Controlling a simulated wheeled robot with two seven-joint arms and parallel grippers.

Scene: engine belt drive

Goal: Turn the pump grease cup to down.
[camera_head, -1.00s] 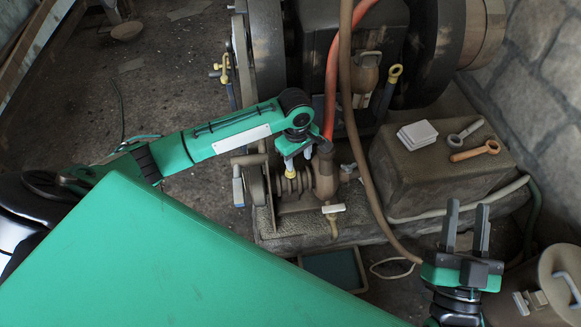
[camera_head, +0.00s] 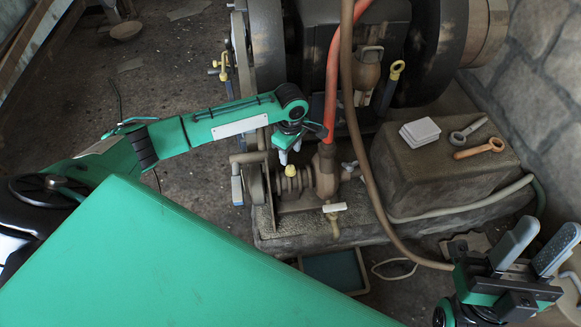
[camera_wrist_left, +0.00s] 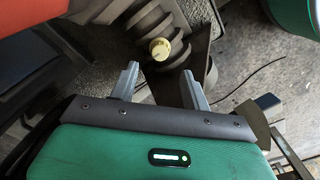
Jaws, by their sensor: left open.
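The pump (camera_head: 322,180) stands on the stone plinth, with ribbed discs on its shaft. The grease cup, a small pale yellow knob (camera_head: 291,171), sits on top of the shaft housing. It also shows in the left wrist view (camera_wrist_left: 160,48), just beyond the fingertips. My left gripper (camera_head: 289,156) is above and slightly behind the cup, pointing down. Its two grey fingers (camera_wrist_left: 159,75) are apart, with nothing between them, and the cup is clear of both. My right gripper (camera_head: 541,238) is at the lower right, its two fingers apart and empty.
A stone block (camera_head: 435,165) right of the pump carries white pads (camera_head: 419,132) and two spanner-like tools (camera_head: 478,149). A brown hose (camera_head: 362,170) and a red hose (camera_head: 331,80) hang close by the left gripper. A white-handled tap (camera_head: 334,208) is in front of the pump.

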